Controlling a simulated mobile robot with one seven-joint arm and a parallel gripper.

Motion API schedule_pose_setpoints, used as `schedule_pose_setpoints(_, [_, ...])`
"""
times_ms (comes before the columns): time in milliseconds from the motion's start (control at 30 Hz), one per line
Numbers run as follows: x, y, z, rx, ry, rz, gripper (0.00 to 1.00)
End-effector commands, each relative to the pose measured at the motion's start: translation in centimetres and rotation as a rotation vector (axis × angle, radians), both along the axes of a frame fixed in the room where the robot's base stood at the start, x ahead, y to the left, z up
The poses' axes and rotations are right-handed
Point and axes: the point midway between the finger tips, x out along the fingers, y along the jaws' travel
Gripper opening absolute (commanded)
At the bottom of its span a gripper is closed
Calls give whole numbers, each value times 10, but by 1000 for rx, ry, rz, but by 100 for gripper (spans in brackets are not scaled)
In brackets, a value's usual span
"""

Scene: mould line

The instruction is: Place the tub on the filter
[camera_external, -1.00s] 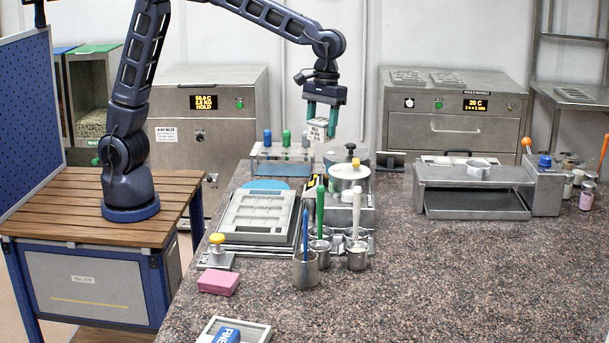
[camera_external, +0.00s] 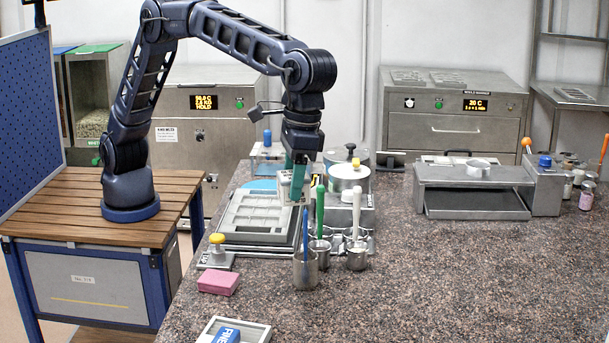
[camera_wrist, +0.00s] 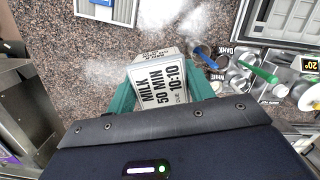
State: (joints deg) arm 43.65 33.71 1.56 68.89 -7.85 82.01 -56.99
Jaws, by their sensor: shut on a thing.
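The tub (camera_wrist: 162,84) is a pale box with a white label reading MILK, 50 MIN, DUE 10:10. It sits between the teal fingers of my gripper (camera_external: 293,188), which is shut on it. In the external view the tub (camera_external: 283,186) is held near the right side of the grey framed tray, partly covered by a finger. Its height above the surface is hard to tell. No thing is clearly marked as the filter. A blue block lettered FINE (camera_external: 226,336) lies in a grey tray at the front edge, well apart from my gripper.
Cups with blue, green and white-handled tools (camera_external: 320,247) stand close in front of my gripper. The grey framed tray (camera_external: 233,231) lies to its left. A lidded pot (camera_external: 349,177) stands behind right. A pink block (camera_external: 218,282) lies front left. The front right counter is clear.

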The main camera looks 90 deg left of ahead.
Motion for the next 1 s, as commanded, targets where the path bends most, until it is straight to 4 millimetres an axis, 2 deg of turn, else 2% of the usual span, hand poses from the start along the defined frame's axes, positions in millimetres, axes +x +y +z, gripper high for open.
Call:
schedule_pose_setpoints(33, [-11,-23,-1,-1,0,-33,27])
schedule_pose_setpoints(200, [-49,-86,-2,-3,2,-135,27])
schedule_pose_setpoints(300, [-71,-117,-3,-4,3,-188,27])
schedule_pose_setpoints(433, [-94,-147,-3,-5,4,-240,27])
schedule_pose_setpoints(600, [-112,-167,-5,-4,5,-274,27])
schedule_pose_setpoints(733, [-115,-170,-15,-3,6,-282,27])
schedule_pose_setpoints(1000, [-115,-169,-72,0,7,-281,27])
